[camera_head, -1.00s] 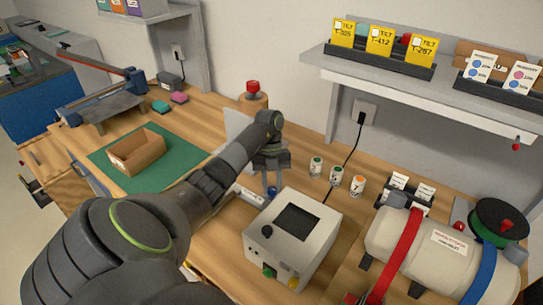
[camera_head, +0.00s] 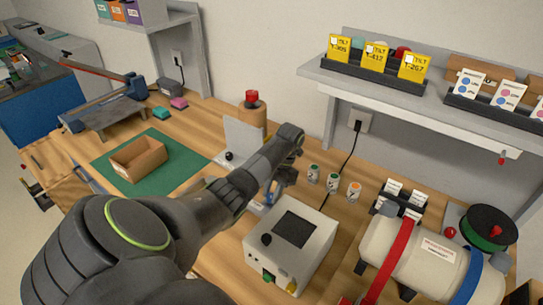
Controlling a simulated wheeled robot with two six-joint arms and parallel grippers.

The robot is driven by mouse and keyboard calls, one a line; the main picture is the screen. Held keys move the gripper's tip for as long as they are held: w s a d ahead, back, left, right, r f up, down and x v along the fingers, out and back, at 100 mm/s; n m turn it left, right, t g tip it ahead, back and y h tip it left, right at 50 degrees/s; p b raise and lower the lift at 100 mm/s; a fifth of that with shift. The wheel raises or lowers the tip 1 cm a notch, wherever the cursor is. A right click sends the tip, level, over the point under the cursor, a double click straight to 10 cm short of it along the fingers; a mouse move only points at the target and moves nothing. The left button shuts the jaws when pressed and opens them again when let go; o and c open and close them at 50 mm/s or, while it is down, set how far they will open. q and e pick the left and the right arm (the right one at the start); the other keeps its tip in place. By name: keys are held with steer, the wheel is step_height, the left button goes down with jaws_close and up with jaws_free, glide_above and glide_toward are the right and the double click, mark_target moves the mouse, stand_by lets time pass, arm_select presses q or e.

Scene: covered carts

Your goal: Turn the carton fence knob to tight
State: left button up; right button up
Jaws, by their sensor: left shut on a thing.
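My left gripper (camera_head: 270,193) points down behind the grey box with the dark screen. It is shut on a small blue knob (camera_head: 269,199), mostly hidden by the fingers. A pale label strip (camera_head: 256,209) lies beside the knob; its print is too small to read, so I cannot tell the knob's setting. An open brown carton (camera_head: 138,159) sits on the green mat (camera_head: 183,155) at the left. A pale upright plate (camera_head: 243,137) stands behind my arm, with a black ball (camera_head: 229,156) near its base. My right gripper is out of view.
The grey box with the screen (camera_head: 318,240) stands close in front of the gripper. Several small jars (camera_head: 333,181) stand to its right, near a strapped white cylinder (camera_head: 425,250). A red-topped wooden post (camera_head: 252,112) stands behind. A shelf (camera_head: 420,110) overhangs the right.

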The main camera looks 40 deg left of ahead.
arm_select(q)
steer(key=shift+m+y, duration=0.3)
steer(key=shift+m, duration=0.6)
steer(key=o, duration=1)
steer(key=shift+r, duration=0.1)
steer(key=shift+p+v, duration=2.3)
steer(key=shift+v, duration=1.4)
